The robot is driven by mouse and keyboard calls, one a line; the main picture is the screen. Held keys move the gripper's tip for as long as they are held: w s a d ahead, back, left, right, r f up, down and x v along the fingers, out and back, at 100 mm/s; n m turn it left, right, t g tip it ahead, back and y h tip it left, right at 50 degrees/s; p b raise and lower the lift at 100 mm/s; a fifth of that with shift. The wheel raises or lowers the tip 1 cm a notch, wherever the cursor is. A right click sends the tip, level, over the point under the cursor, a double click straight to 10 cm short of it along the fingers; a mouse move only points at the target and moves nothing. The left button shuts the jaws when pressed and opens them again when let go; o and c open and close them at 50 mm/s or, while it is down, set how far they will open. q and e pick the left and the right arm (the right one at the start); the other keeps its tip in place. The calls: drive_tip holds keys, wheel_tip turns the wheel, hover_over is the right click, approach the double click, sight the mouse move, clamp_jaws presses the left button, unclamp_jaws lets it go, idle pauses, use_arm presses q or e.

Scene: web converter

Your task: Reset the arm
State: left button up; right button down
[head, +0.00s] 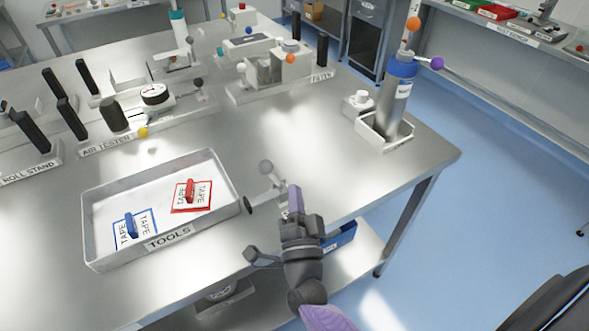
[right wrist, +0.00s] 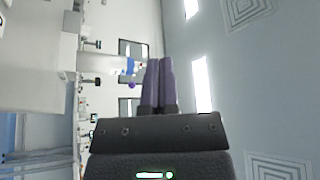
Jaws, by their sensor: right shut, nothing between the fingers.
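My right gripper (head: 295,192) is in front of the steel table (head: 330,180), near its front edge and to the right of the tools tray (head: 235,200). Its purple fingers point up and away from me. In the right wrist view the two fingers (right wrist: 158,64) lie together, shut and empty. That view looks sideways across the room, with the fingers clear of anything. My left gripper does not show in either view.
The tools tray holds a blue and a red tape tool. A steel cylinder with a blue collar (head: 393,98) stands at the table's right corner. Blue floor is clear to the right.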

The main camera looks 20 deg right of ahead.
drive_tip(key=shift+v, duration=0.85)
drive_tip(key=shift+a, duration=0.1)
